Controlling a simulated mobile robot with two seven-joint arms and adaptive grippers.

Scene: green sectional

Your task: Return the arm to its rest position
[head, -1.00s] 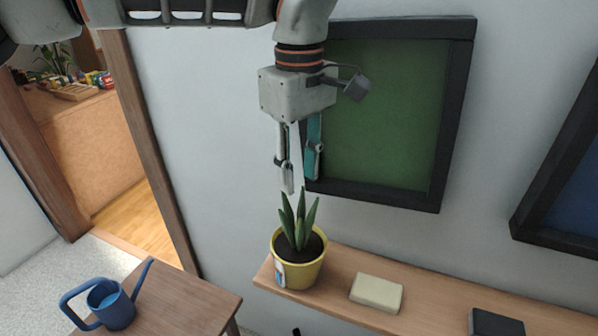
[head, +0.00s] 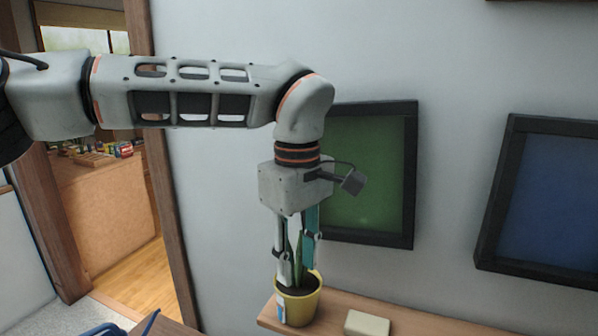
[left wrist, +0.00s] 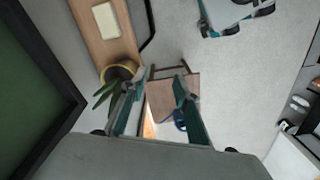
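My left gripper (head: 297,250) hangs fingers-down from the left arm, which reaches across the head view from the left. Its two fingers are apart with nothing held between them, as the left wrist view also shows (left wrist: 160,95). A potted plant in a yellow pot (head: 300,305) stands upright on the wall shelf (head: 393,316). In the head view the fingers overlap its leaves. In the left wrist view the plant (left wrist: 104,92) lies just left of the left-hand finger; I cannot tell whether they touch.
A cream block (head: 367,324) lies on the shelf. Green (head: 365,170) and blue (head: 545,205) framed panels hang on the wall. A small wooden table (left wrist: 160,98) stands below, with a blue watering can (left wrist: 180,122). A doorway opens at the left.

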